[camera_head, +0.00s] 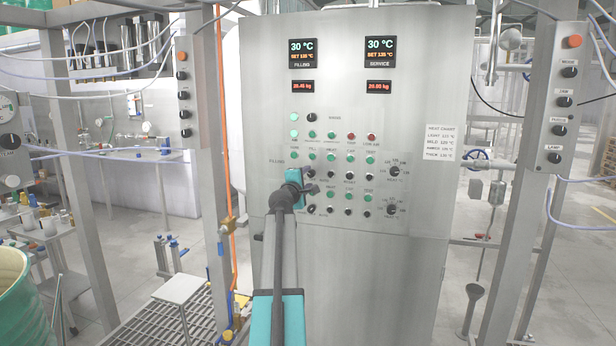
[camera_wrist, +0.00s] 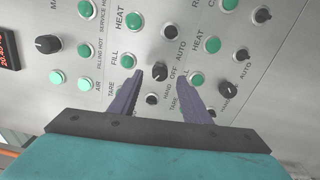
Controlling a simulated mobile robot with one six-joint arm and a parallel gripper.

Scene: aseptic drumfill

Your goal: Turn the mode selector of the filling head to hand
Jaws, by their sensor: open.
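The control panel (camera_head: 430,235) fills the middle of the head view. My gripper (camera_head: 312,188) is close to the lower left of its control rows and hides some of them. In the wrist view my gripper (camera_wrist: 163,76) is open, with its two dark fingers pointing at the panel. A second black knob (camera_wrist: 225,89) lies to the right, by the right finger, near similar HAND and AUTO lettering.
Green buttons such as HEAT (camera_wrist: 133,20) and FILL (camera_wrist: 129,61) surround the fingers. Another black knob (camera_wrist: 47,44) is at the far left there. In the head view, control boxes hang on the left post (camera_head: 183,95) and right post (camera_head: 563,100). A paper chart (camera_head: 443,142) is on the panel.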

